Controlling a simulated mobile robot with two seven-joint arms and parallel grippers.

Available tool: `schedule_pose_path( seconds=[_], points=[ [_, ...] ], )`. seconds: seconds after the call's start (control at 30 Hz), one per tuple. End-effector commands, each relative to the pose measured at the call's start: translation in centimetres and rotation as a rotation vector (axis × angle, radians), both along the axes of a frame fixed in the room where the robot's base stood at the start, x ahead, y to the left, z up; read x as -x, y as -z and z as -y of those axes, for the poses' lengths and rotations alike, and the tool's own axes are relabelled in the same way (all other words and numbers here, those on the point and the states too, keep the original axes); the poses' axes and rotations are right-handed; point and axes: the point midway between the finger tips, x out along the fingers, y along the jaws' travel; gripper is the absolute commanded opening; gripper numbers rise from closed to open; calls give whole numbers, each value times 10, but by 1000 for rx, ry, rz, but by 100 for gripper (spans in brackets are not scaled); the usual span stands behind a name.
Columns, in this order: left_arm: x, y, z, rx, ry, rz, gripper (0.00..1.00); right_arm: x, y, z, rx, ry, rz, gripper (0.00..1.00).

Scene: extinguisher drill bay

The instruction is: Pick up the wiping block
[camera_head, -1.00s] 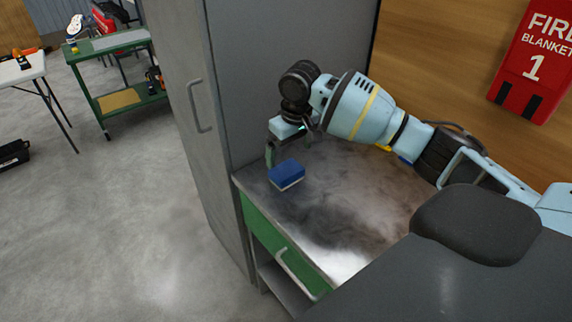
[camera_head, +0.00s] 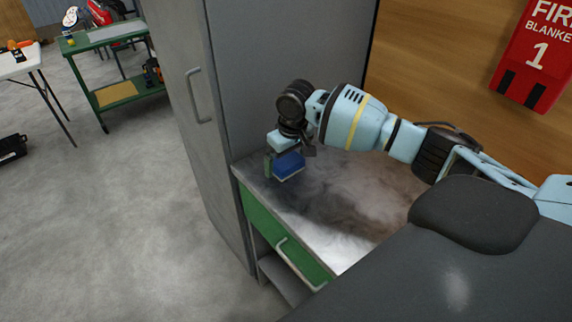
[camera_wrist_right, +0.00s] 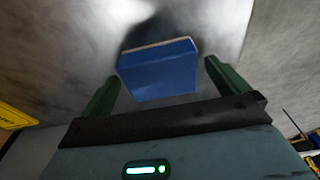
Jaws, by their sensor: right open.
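The wiping block (camera_head: 289,166) is blue with a pale underside and lies on the worktop near its far left corner, beside the tall grey cabinet. My right gripper (camera_head: 284,157) is down at the block, with one green finger showing on the block's left side. In the right wrist view the block (camera_wrist_right: 158,72) sits between the two open green fingers (camera_wrist_right: 161,80), with a gap visible on both sides. The far finger is mostly hidden in the head view. My left gripper is not in view.
The grey worktop (camera_head: 330,225) is smudged and otherwise mostly clear, with a green drawer (camera_head: 285,245) below its front edge. The grey cabinet (camera_head: 230,90) rises close at the left. A fire blanket box (camera_head: 535,55) hangs on the wooden wall. A yellow thing (camera_wrist_right: 14,117) shows in the wrist view.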

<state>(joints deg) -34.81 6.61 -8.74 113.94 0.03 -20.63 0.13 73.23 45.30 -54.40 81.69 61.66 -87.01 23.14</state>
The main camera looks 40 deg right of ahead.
Motion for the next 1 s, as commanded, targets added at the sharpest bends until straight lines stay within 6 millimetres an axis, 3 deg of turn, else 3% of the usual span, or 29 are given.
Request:
schedule_pose_path(
  seconds=[0.3,0.67,1.0],
  points=[
    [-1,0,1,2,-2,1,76,-1,6,0,0,0,1,100],
    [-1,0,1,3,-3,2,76,-1,6,0,0,0,1,54],
    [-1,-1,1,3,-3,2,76,-1,2,0,0,0,2,52]
  ],
)
